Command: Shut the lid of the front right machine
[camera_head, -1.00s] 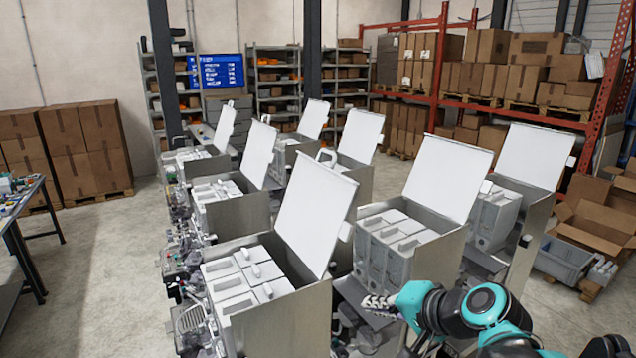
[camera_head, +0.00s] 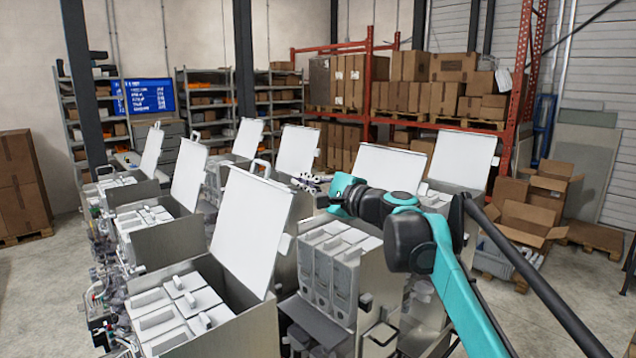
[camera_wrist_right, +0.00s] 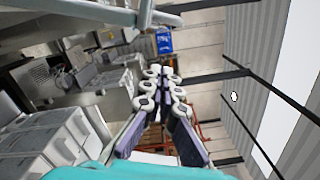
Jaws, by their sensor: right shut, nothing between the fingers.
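The front right machine (camera_head: 333,262) is a grey metal case with several pale canisters. Its flat white lid (camera_head: 385,168) stands open, tilted up at the back. My right gripper (camera_head: 308,181) is shut and empty, held above the canisters near the lid's left side. My teal and black right arm crosses in front of the lower lid and hides part of it. In the right wrist view the fingers (camera_wrist_right: 164,88) are together with nothing between them. Contact with the lid cannot be told. My left gripper is not in view.
Beside it on the left stands another machine with a raised white lid (camera_head: 250,222), close to my gripper. Another open white lid (camera_head: 463,158) rises on the right behind my arm.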

